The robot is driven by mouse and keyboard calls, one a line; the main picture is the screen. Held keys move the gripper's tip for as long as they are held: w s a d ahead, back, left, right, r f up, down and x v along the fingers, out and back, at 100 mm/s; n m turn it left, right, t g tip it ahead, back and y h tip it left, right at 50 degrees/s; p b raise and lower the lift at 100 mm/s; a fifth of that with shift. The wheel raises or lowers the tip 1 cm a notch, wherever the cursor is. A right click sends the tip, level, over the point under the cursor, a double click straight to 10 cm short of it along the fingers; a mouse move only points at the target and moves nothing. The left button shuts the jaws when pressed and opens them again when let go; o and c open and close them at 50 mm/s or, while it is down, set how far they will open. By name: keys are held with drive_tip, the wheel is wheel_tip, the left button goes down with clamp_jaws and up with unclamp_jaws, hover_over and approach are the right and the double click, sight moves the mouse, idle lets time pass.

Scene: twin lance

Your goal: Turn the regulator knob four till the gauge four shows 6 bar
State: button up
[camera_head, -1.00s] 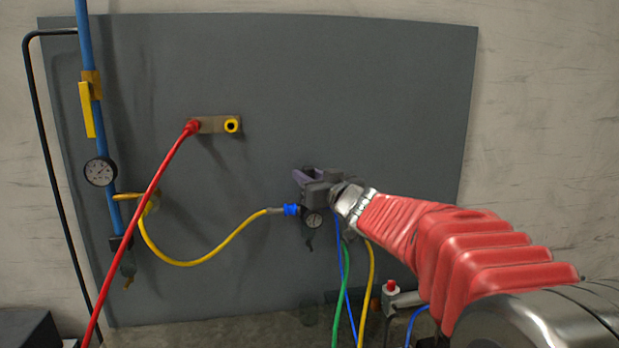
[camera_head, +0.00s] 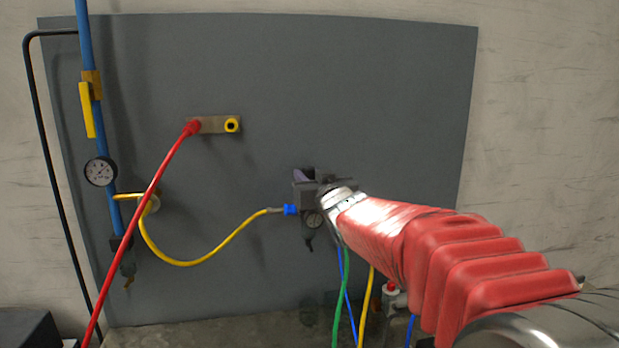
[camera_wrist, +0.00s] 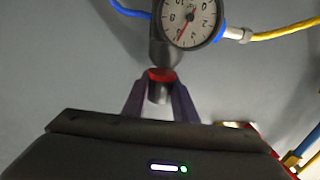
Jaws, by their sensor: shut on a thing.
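The regulator knob (camera_wrist: 159,92) is a dark cylinder below a red ring, between the two purple fingers of my gripper (camera_wrist: 160,102) in the wrist view. The fingers are shut on its sides. The gauge (camera_wrist: 190,18) is a round white dial, seen upside down and cut by the top edge. Its red needle points down and to the left; I cannot read the exact value. In the head view the same gauge (camera_head: 313,219) is small and sits under my gripper (camera_head: 307,175). The knob is hidden there behind my gripper.
A blue connector (camera_head: 290,210) with a yellow hose (camera_head: 220,250) joins the regulator at left. Green (camera_head: 339,300), blue and yellow hoses hang below. A red hose (camera_head: 150,200) crosses the left. Another gauge (camera_head: 100,172) sits on the blue pipe.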

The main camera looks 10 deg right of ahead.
idle(0.3)
drive_tip(key=o, duration=1.1)
drive_tip(key=shift+s+d, duration=0.25)
drive_tip(key=shift+s, duration=2.05)
drive_tip(key=shift+s+d, duration=0.2)
drive_tip(key=shift+s, duration=2.05)
drive_tip(key=shift+s+d, duration=0.25)
drive_tip(key=shift+s, duration=2.05)
drive_tip(key=shift+c, duration=0.3)
